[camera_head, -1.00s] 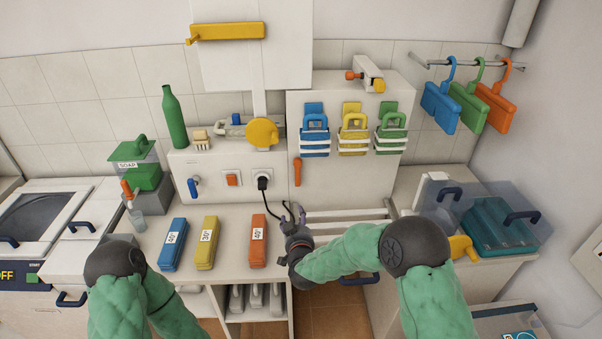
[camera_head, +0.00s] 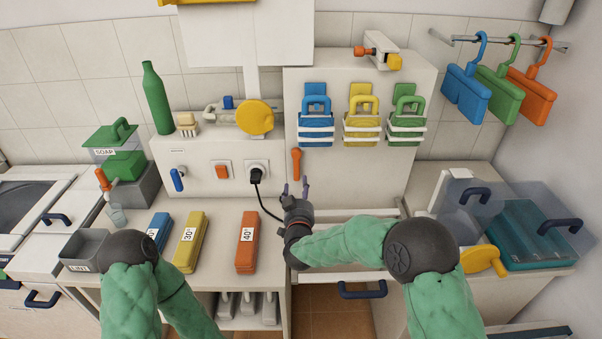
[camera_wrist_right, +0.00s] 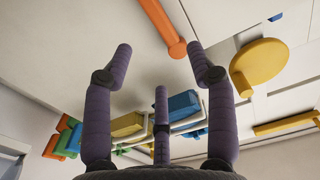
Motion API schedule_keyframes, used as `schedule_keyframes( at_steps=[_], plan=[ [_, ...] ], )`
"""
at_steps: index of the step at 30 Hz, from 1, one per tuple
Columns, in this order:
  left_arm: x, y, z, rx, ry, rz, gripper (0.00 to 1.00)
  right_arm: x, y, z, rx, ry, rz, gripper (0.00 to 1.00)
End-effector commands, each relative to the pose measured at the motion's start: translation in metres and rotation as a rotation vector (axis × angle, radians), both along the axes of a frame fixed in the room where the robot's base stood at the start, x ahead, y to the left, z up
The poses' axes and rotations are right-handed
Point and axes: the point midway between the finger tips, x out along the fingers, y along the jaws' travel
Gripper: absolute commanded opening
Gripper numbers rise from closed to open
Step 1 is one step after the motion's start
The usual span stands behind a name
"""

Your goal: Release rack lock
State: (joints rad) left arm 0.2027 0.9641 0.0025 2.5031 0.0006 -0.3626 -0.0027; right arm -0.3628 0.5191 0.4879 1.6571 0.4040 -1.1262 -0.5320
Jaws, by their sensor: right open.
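An orange lever (camera_head: 296,165) hangs upright on the white cabinet front, below the rack holders with blue, yellow and green blocks; I take it for the rack lock. My right gripper (camera_head: 295,189) is just below the lever, open and empty, its fingers pointing up. In the right wrist view the orange lever (camera_wrist_right: 163,28) lies past the spread fingertips of the right gripper (camera_wrist_right: 159,62), its rounded end near the gap between them. No contact shows. My left gripper is out of view; only part of my left arm shows at lower left.
A black plug (camera_head: 256,173) with a hanging cable sits left of the lever. The blue block (camera_head: 316,123), yellow block (camera_head: 361,124) and green block (camera_head: 407,122) sit in white holders above.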

Motion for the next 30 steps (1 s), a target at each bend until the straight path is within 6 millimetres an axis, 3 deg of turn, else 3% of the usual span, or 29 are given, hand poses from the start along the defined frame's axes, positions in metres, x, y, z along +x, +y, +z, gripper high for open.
schedule_keyframes(
  at_steps=[7,21,30],
  plan=[
    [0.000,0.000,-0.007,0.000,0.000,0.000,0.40,0.012,0.000,-0.004,0.001,-0.002,-0.001,0.57],
    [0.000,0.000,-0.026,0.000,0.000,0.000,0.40,0.088,0.000,-0.006,0.001,-0.001,-0.001,0.57],
    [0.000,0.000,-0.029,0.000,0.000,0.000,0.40,0.108,0.000,-0.004,0.000,-0.001,0.000,0.57]
  ],
)
